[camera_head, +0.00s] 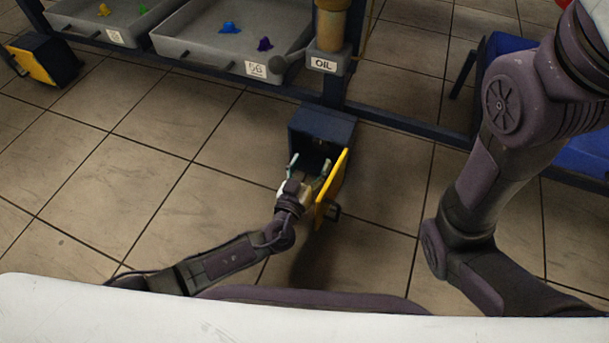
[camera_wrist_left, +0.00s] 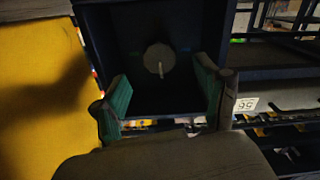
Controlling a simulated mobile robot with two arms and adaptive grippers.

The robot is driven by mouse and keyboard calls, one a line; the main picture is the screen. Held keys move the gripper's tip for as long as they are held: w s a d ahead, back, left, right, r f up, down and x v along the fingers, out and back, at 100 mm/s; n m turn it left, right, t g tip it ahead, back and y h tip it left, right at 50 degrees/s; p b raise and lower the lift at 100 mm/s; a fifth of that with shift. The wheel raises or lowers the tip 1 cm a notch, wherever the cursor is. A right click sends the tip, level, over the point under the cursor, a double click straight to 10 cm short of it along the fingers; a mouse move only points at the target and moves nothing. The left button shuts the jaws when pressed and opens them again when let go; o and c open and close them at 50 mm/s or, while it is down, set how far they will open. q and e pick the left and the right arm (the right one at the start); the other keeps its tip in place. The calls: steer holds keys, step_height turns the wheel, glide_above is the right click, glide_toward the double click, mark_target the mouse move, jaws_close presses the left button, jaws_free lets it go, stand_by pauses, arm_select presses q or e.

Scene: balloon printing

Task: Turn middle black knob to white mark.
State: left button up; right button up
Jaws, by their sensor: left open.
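A dark blue box (camera_head: 322,125) stands below the rack with its yellow door (camera_head: 331,190) swung open. In the left wrist view, a round grey knob (camera_wrist_left: 159,59) sits on the dark back wall inside the box (camera_wrist_left: 90,38). A pale pointer on the knob points down. My left gripper (camera_head: 310,164) is at the box opening, beside the door. In the left wrist view its green-padded fingers (camera_wrist_left: 162,84) are apart, with the knob beyond them, not touched. My right gripper is out of view.
The open yellow door (camera_wrist_left: 35,90) stands close on the left in the wrist view. Above the box are an OIL-labelled holder (camera_head: 328,62) and grey trays (camera_head: 215,55) with coloured balloons. Another box (camera_head: 45,58) is at far left, a blue bin (camera_head: 585,150) at right.

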arm_select(q)
steer(key=v, duration=0.5)
stand_by(0.5)
